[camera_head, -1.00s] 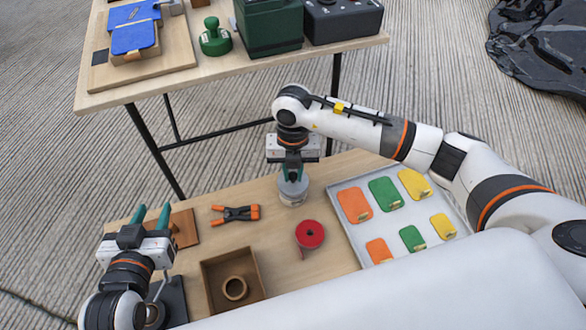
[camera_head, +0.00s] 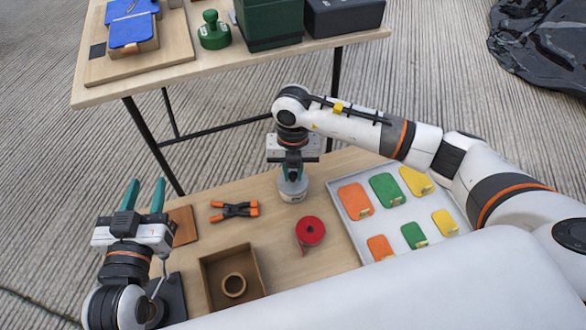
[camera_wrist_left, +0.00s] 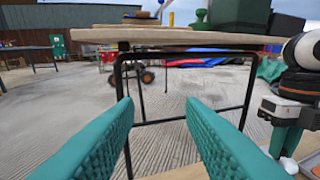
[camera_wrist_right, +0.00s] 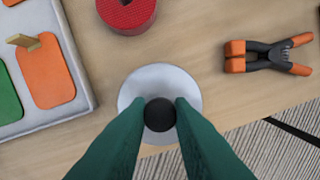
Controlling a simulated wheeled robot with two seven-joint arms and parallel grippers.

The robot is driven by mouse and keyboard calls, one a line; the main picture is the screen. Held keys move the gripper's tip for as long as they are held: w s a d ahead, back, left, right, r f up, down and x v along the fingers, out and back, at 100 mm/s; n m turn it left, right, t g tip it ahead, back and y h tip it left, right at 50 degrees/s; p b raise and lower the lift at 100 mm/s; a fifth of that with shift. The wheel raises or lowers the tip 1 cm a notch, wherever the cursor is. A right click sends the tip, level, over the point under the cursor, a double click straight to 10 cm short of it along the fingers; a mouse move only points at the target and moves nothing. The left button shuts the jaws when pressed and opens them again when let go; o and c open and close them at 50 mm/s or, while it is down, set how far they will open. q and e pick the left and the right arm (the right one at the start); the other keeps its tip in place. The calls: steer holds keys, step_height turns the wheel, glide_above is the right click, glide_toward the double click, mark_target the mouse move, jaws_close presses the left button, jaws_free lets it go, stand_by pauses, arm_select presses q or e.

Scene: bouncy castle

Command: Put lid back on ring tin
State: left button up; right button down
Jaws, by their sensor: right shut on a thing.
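The ring tin (camera_head: 292,190) is a small pale round tin standing on the near table. Its lid (camera_wrist_right: 131,91) is a grey disc with a black knob (camera_wrist_right: 160,114) in the right wrist view. My right gripper (camera_head: 291,172) points straight down over the tin, its teal fingers shut on the knob. The lid appears to be at the top of the tin; I cannot tell whether it is fully seated. My left gripper (camera_head: 144,194) is open and empty at the left of the table, fingers pointing forward; its fingers also show apart in the left wrist view (camera_wrist_left: 160,120).
An orange-and-black clamp (camera_head: 234,210), a red tape roll (camera_head: 310,231) and a brown box (camera_head: 206,281) holding a ring lie nearby. A grey tray (camera_head: 381,243) with coloured patches is at the right. A second table (camera_head: 180,78) stands behind.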

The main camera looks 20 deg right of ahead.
arm_select(q)
steer(key=shift+f, duration=0.15)
stand_by(0.3)
steer(key=shift+s+a+f+g, duration=0.15)
steer(key=shift+a+f+g, duration=0.05)
steer(key=shift+f+g, duration=0.3)
steer(key=shift+s+f+g+y+p, duration=0.2)
steer(key=shift+f+g+y+p, duration=0.1)
steer(key=shift+f+p, duration=0.1)
stand_by(0.5)
steer(key=shift+s+a+f, duration=0.1)
steer(key=shift+a+f, duration=0.05)
steer(key=shift+f, duration=0.05)
arm_select(e)
steer(key=shift+f, duration=0.1)
stand_by(0.9)
arm_select(q)
steer(key=shift+f+g, duration=0.15)
steer(key=shift+g, duration=0.15)
steer(key=shift+s+a+f, duration=0.1)
steer(key=shift+s+f, duration=0.15)
steer(key=shift+f, duration=0.05)
steer(key=shift+f+g, duration=0.15)
steer(key=shift+g, duration=0.15)
